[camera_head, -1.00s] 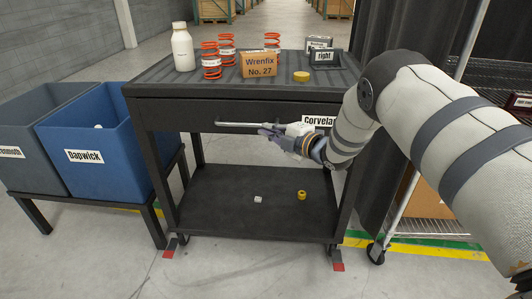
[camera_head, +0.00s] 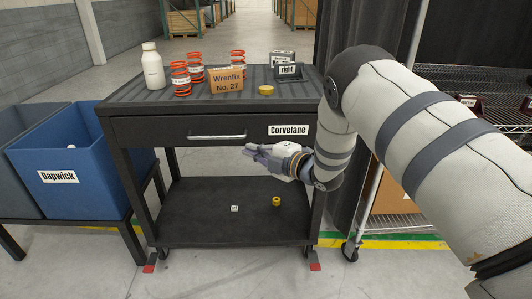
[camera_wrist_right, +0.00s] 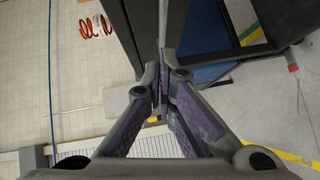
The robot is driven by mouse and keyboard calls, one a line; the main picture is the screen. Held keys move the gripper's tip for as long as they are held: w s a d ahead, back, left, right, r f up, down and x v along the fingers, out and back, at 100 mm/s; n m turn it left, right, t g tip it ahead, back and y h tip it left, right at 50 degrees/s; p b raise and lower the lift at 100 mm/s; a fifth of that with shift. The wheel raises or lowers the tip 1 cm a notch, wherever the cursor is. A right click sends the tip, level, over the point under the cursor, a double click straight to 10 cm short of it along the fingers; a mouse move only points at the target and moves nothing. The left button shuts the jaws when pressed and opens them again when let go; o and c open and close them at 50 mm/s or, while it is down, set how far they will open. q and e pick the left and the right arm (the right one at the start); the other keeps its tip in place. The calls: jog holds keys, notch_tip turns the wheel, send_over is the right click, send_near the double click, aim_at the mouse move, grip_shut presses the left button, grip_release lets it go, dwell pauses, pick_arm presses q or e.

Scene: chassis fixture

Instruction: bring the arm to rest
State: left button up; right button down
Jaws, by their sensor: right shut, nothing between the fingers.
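My right arm comes in from the right in the head view. Its gripper (camera_head: 250,152) is shut and empty, in front of the black cart (camera_head: 150,123). It appears just below and right of the drawer's silver handle (camera_head: 217,137), with a visible gap in the picture. The drawer front (camera_head: 165,130) carries a "Corvelane" label and looks closed. In the right wrist view the purple-grey fingers (camera_wrist_right: 161,90) meet with nothing between them. My left gripper is not in view.
The cart top holds a white bottle (camera_head: 153,68), orange springs (camera_head: 180,79), the "Wrenfix No. 27" box (camera_head: 227,80) and a yellow ring (camera_head: 266,90). A blue "Dapwick" bin (camera_head: 95,195) stands left. A wire rack (camera_head: 402,222) stands right, behind my arm.

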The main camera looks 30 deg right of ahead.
jog(key=s+a+f+m+g+h+p, duration=0.1)
jog(key=s+a+f+m+g, duration=0.2)
jog(key=s+f, duration=0.4)
jog(key=s+a+f+m+g+h, duration=0.1)
jog(key=s+f+m+g, duration=0.2)
jog(key=s+f+m, duration=0.5)
jog(key=s+a+f+m+g+h+p, duration=0.1)
jog(key=s+a+f+g, duration=0.2)
jog(key=s, duration=0.7)
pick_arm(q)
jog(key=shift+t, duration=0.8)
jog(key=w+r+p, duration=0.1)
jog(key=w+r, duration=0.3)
pick_arm(e)
jog(key=s+a+m+g, duration=0.2)
jog(key=s+m+g, duration=0.2)
jog(key=s, duration=1.1)
jog(key=s+a+f+m+g+h, duration=0.1)
jog(key=s+g, duration=0.4)
jog(key=s, duration=1.1)
jog(key=a+m, duration=0.1)
jog(key=m, duration=0.1)
jog(key=shift+f+m+g, duration=0.3)
jog(key=shift+m, duration=0.1)
